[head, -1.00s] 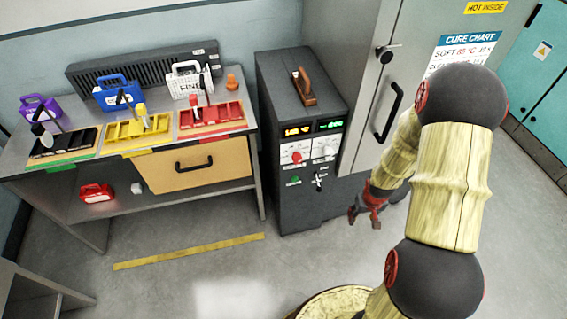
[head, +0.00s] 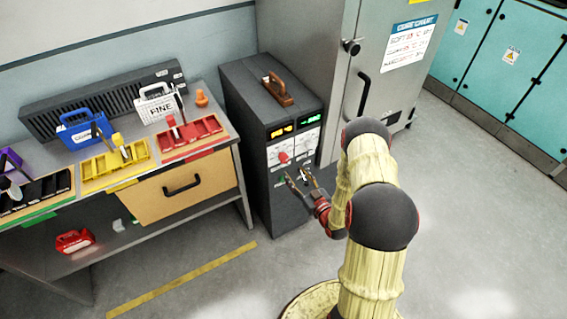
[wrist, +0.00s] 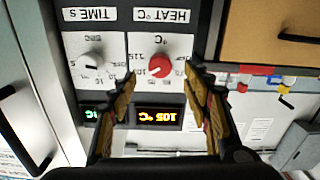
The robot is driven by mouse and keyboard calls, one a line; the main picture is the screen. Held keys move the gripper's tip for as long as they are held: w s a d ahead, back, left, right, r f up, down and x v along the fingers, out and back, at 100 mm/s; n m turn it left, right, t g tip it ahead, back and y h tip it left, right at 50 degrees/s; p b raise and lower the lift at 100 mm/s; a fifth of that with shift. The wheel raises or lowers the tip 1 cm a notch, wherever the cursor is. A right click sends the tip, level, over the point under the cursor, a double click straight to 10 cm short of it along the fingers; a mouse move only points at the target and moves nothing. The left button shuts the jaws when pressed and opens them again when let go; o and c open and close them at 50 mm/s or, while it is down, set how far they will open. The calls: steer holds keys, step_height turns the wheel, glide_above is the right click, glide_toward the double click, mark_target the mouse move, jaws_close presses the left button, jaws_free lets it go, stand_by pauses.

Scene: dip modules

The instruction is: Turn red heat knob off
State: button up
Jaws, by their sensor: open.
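The red heat knob (wrist: 159,66) sits on a white dial plate under the label HEAT °C, seen upside down in the wrist view. The amber display (wrist: 158,116) beside it reads 105 °C. In the head view the red knob (head: 283,157) is on the front of the dark control cabinet (head: 262,200). My gripper (wrist: 160,85) is open and empty, its fingers on either side of the knob in the wrist picture. In the head view my gripper (head: 300,176) is just in front of the panel, below the knob. I cannot tell any contact.
A white time knob (wrist: 93,61) sits beside the heat dial. The bench (head: 240,135) with coloured trays and a wooden drawer (head: 185,188) stands left of the cabinet. A grey oven (head: 335,75) stands to the right. The floor in front is clear.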

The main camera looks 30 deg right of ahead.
mark_target(286, 161)
steer(key=w, duration=0.2)
steer(key=w+b, duration=0.1)
steer(key=w, duration=0.5)
steer(key=shift+a+r, duration=0.15)
steer(key=shift+r, duration=0.1)
steer(key=shift+s, duration=0.1)
steer(key=shift+c, duration=1.4)
steer(key=c, duration=0.9)
